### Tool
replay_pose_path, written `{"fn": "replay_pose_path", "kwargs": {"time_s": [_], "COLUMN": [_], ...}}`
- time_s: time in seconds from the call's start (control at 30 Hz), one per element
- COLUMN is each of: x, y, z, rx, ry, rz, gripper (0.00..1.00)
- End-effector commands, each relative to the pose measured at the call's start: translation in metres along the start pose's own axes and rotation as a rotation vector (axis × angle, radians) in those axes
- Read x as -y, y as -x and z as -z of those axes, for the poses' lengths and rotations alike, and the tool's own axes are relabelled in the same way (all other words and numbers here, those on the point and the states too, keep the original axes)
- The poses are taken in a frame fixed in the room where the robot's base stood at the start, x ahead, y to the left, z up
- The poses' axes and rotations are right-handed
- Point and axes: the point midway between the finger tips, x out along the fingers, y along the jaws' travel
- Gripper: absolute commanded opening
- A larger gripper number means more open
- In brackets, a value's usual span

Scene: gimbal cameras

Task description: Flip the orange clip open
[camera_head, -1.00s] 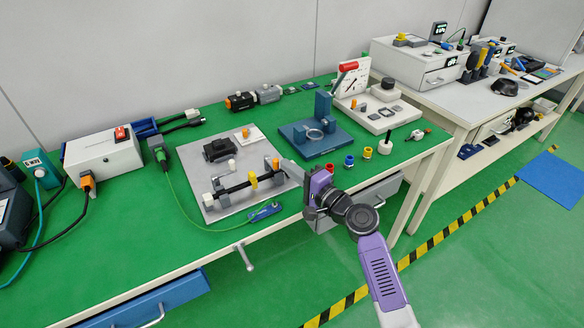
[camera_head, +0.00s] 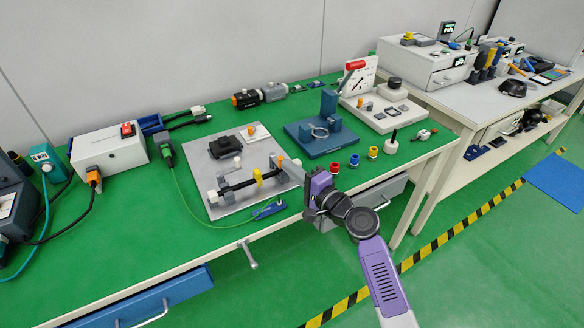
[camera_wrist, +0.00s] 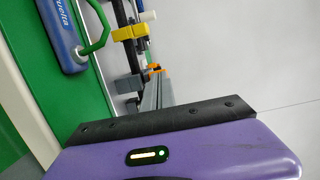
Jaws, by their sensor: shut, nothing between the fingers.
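The orange clip (camera_head: 281,158) is at the right end of the black bar (camera_head: 238,186) on the grey plate (camera_head: 222,210). It also shows in the wrist view (camera_wrist: 155,70), small and partly hidden. My gripper (camera_head: 285,164) reaches in from the right, its narrow grey fingers shut and empty. Their tips (camera_wrist: 158,82) are right by the orange clip; I cannot tell whether they touch it. Whether the clip is open or closed is too small to tell. A yellow clip (camera_head: 258,177) sits on the bar to its left.
A black block (camera_head: 225,147) stands behind the bar. A blue tool (camera_head: 268,210) with a green cord lies at the plate's front edge. A blue fixture (camera_head: 318,135) and small coloured caps (camera_head: 354,160) stand to the right.

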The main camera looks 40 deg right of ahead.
Motion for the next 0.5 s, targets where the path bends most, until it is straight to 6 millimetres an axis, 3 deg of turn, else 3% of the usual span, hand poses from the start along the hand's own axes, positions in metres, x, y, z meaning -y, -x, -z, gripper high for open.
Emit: {"fn": "replay_pose_path", "kwargs": {"time_s": [0.5], "x": [0.0], "y": [-0.002], "z": [-0.012], "rx": [0.001], "ry": [0.001], "rz": [0.0], "gripper": [0.0]}}
